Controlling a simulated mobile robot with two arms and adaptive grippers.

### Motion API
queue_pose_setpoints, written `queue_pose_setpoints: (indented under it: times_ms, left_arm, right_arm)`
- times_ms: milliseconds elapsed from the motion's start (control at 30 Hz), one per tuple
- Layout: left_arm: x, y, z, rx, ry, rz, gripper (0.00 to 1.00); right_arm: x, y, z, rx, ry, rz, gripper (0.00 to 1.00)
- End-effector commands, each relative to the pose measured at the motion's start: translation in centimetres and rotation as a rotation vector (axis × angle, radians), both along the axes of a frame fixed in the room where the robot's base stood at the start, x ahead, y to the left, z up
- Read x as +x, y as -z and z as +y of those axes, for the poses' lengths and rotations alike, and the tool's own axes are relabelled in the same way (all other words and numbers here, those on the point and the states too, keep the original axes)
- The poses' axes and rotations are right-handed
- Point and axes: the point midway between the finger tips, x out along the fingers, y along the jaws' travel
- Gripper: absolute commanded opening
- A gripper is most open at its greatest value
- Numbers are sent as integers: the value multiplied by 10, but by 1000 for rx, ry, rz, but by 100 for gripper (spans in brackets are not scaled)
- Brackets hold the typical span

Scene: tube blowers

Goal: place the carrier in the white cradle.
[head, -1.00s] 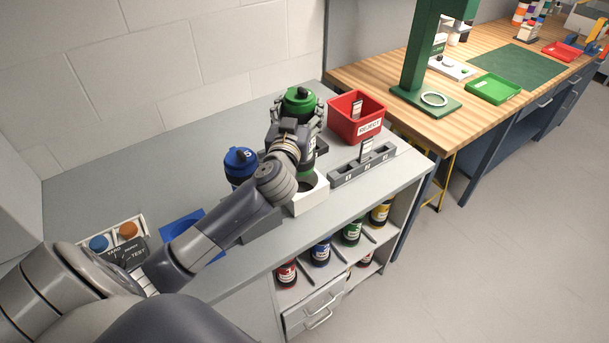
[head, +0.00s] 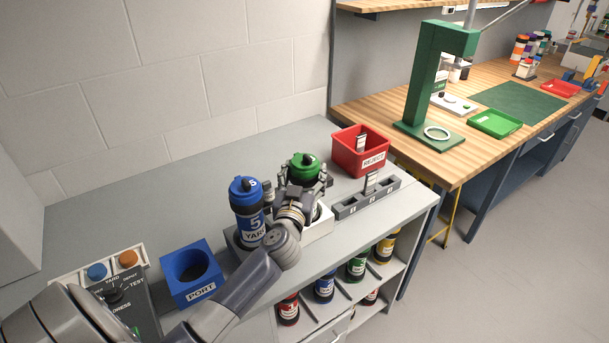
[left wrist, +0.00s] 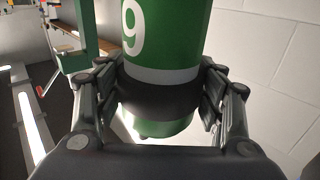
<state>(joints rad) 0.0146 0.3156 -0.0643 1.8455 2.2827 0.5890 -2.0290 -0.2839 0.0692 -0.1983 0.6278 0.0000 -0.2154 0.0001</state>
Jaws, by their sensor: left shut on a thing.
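The green carrier (head: 303,165) is upright in my left gripper (head: 303,188), with its green cap showing above the fingers. In the left wrist view the carrier (left wrist: 165,35) shows a white 9, and the fingers are shut on its dark band (left wrist: 160,98) from both sides. The white cradle (head: 319,229) is on the grey counter, partly hidden behind my gripper and wrist. The carrier is at or just above the cradle; its lower end is hidden in the head view, so I cannot tell whether it is inside. My right gripper is not in view.
A blue carrier (head: 247,208) marked 5 stands close left of my gripper. A red reject bin (head: 360,156) and a grey slotted rack (head: 366,199) are close on the right. A blue port block (head: 190,275) and a control box (head: 118,295) are at the left.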

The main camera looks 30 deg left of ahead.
Motion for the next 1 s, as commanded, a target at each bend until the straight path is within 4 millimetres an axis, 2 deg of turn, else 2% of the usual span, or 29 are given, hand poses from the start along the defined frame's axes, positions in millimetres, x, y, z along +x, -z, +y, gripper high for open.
queue_pose_setpoints:
  times_ms: [100, 133, 200, 367, 667, 867, 1000]
  left_arm:
    - [0, 1, 0, 3, 0, -1, 16]
    - [0, 2, 0, 2, -1, 1, 68]
    - [0, 2, 0, 2, -1, 1, 83]
    - [0, 2, 0, 1, -1, 0, 83]
    - [0, -1, 0, -1, 0, -1, 83]
    - [-29, 1, -12, 0, 2, 2, 83]
    - [-57, 2, -24, 1, 2, 4, 83]
  right_arm:
    - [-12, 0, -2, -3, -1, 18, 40]
    - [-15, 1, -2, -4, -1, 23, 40]
    - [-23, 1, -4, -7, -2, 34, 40]
    - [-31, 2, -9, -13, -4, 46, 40]
    - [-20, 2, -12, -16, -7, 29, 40]
    - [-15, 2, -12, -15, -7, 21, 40]
    - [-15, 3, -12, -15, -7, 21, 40]
